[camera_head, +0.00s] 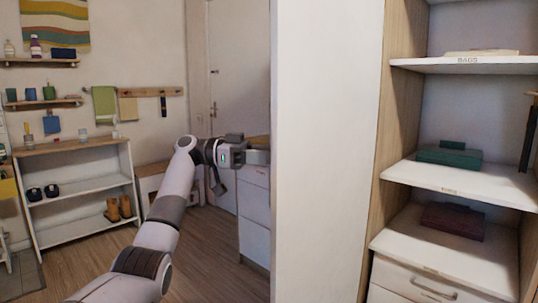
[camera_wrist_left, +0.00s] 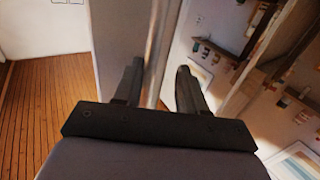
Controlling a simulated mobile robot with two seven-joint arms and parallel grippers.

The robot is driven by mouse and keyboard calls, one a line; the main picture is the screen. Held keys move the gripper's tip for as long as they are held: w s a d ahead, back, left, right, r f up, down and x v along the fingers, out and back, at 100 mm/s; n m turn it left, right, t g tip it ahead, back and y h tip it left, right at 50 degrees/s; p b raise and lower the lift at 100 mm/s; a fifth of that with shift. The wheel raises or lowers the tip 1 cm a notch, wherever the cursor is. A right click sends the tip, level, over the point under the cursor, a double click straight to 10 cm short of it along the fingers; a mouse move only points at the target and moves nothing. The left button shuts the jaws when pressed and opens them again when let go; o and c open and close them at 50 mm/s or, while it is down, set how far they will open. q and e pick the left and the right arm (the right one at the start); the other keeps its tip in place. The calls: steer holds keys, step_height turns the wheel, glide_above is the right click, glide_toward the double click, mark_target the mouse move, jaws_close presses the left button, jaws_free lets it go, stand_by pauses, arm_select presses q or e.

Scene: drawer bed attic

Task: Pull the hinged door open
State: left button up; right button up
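The large white panel (camera_head: 325,150), which looks like the hinged door, stands upright in the middle of the head view, left of an open shelf cabinet. The cabinet's shelves are in plain view. My left gripper (camera_head: 262,151) is at the panel's left edge, and its fingertips are partly hidden there. In the left wrist view my left gripper (camera_wrist_left: 158,75) has its fingers apart, with a pale vertical panel edge (camera_wrist_left: 160,45) between or just beyond them. I cannot tell whether they touch it. No door handle is clearly seen on the panel. My right gripper is out of view.
The cabinet shelves (camera_head: 460,180) hold a green box (camera_head: 449,157) and a dark red box (camera_head: 452,221), above a drawer (camera_head: 425,284). A white drawer unit (camera_head: 253,215) stands behind my left gripper. A shoe rack (camera_head: 75,185) is at left. The wooden floor (camera_head: 205,265) between is clear.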

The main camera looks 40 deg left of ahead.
arm_select(q)
steer(key=shift+s+a, duration=0.1)
steer(key=v, duration=0.7)
steer(key=shift+f, duration=0.1)
stand_by(0.7)
